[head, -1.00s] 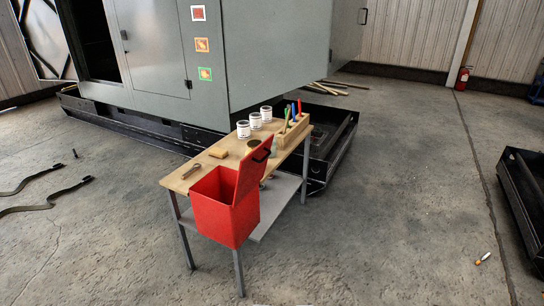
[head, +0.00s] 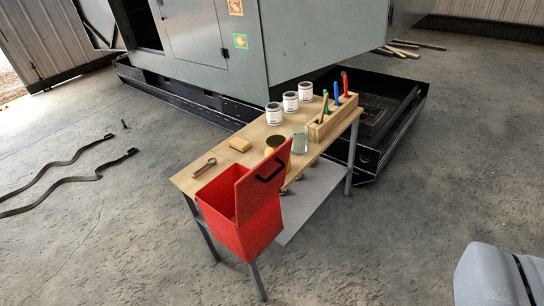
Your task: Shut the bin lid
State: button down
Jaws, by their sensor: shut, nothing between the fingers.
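The red bin (head: 243,232) is fixed at the near end of the workbench. Its red lid (head: 258,192) stands open, raised and tilted up along the bin's right side, with a black handle (head: 271,171) on its face. The bin's mouth is uncovered, and the part of the inside that shows looks empty. The fingers of my gripper do not show in this view.
The wooden workbench (head: 188,181) holds white cans (head: 274,113), a glass jar (head: 300,140), a yellow can, a sponge (head: 239,144), a clip-like tool (head: 205,167) and a wooden tool rack (head: 333,119). Open concrete floor (head: 390,230) lies right of the bench. Straps (head: 70,165) lie left.

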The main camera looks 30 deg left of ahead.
aim_at(256, 188)
jog(key=u, duration=0.25)
jog(key=i, duration=0.9)
jog(key=u, duration=0.5)
